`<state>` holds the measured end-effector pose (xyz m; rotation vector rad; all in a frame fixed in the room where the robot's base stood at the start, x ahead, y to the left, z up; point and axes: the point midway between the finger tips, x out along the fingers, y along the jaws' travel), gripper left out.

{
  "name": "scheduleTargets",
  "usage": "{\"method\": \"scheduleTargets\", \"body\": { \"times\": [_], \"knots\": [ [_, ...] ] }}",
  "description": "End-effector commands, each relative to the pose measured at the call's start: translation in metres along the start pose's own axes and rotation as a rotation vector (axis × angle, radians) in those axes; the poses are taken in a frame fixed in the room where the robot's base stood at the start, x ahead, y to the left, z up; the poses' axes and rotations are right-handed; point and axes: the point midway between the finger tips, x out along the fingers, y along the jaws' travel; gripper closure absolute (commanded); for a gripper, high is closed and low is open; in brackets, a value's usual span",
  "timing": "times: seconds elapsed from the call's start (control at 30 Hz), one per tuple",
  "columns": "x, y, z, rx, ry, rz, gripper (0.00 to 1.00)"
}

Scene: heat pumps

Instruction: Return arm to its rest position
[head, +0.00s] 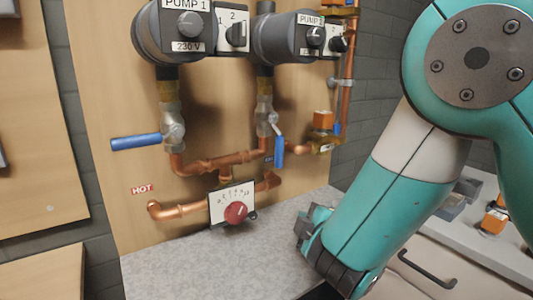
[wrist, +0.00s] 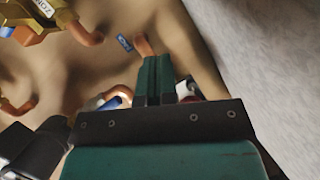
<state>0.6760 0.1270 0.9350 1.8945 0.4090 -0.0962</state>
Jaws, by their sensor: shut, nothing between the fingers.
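My teal and white arm (head: 380,220) fills the right side of the head view. It bends down towards the grey worktop (head: 190,262) in front of the pump board. In the head view its lower end hides the fingertips. In the wrist view my gripper (wrist: 158,68) is shut, with its two dark green fingers together and nothing between them. The fingers point towards the wooden board (wrist: 185,75) and its copper pipes, apart from the grey worktop surface seen at the right.
Pump 1 (head: 182,28) and pump 2 (head: 285,38) are mounted on the board. Below are a blue valve handle (head: 136,142), set sideways, another blue handle (head: 280,152), hanging down, and a dial with a red knob (head: 236,212). A drawer cabinet (head: 440,262) stands at the right.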

Motion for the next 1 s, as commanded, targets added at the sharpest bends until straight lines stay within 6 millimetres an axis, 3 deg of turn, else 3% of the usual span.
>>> {"method": "scheduleTargets", "body": {
  "times": [0.03, 0.1, 0.17, 0.27, 0.4, 0.5, 0.6, 0.77, 1.0],
  "knots": [
    [-0.013, 0.028, 0.016, 0.131, -0.089, -0.031, 1.0],
    [-0.033, 0.043, 0.032, 0.323, -0.208, -0.114, 1.0],
    [-0.055, 0.05, 0.037, 0.479, -0.304, -0.206, 1.0],
    [-0.1, 0.055, 0.026, 0.705, -0.435, -0.391, 1.0],
    [-0.18, 0.062, -0.005, 0.904, -0.561, -0.68, 1.0],
    [-0.236, 0.07, -0.02, 0.955, -0.616, -0.861, 1.0],
    [-0.28, 0.076, -0.031, 0.955, -0.653, -0.988, 1.0],
    [-0.313, 0.077, -0.039, 0.928, -0.682, -1.085, 1.0],
    [-0.316, 0.076, -0.039, 0.923, -0.686, -1.098, 1.0]
  ]
}}
